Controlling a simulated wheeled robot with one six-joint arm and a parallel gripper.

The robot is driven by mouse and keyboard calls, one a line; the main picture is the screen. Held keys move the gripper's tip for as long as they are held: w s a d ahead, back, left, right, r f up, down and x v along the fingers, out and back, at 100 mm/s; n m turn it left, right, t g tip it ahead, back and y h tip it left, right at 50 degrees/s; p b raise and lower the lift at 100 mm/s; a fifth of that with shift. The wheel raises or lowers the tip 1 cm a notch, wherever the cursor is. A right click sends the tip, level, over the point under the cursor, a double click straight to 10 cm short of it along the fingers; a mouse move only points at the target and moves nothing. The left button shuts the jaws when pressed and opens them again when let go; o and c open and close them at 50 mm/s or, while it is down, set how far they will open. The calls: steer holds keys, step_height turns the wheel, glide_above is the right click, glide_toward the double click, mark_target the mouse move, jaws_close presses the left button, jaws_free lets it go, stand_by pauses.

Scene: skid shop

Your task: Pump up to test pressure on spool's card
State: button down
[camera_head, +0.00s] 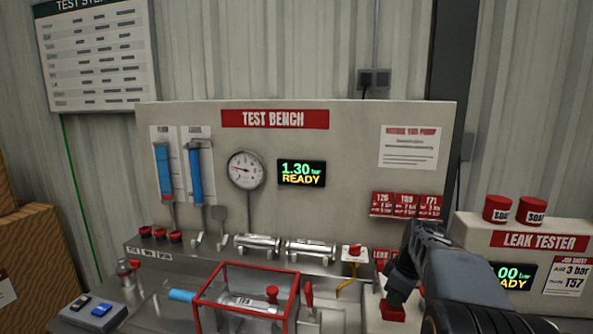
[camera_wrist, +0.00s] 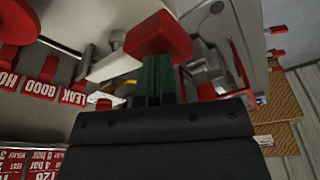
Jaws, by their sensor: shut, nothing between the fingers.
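The test bench display (camera_head: 301,173) reads 1.30 bar and READY. A round dial gauge (camera_head: 244,170) stands left of it. A spool (camera_head: 250,306) lies inside a red-framed clear guard (camera_head: 207,296); its label is too small to read. Red cards (camera_head: 405,205) hang on the panel at the right; their fine print is not readable. My gripper (camera_head: 395,295) is shut and empty, pointing down over the bench's right side. A red block (camera_head: 391,312) is right below its fingertips; in the wrist view a red block (camera_wrist: 158,35) is just beyond the fingertips (camera_wrist: 158,68). I cannot tell whether they touch.
A yellow-armed valve with a red knob (camera_head: 353,252) and a red lever (camera_head: 308,293) stand left of my gripper. A leak tester (camera_head: 470,240) with red soap pots is at the right. Red tags reading LEAK and GOOD (camera_wrist: 42,92) show in the wrist view.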

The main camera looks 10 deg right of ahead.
mark_target(392, 315)
steer(key=shift+f+b, duration=2.4)
steer(key=shift+f, duration=0.75)
steer(key=shift+r, duration=0.15)
stand_by(0.5)
steer(key=shift+r+p, duration=2.45)
steer(key=shift+r, duration=0.55)
steer(key=shift+f+b, duration=0.35)
steer(key=shift+f, duration=0.15)
steer(key=shift+r+p, duration=0.35)
steer(key=shift+r, duration=0.15)
step_height(392, 315, up, 7)
steer(key=p, duration=0.5)
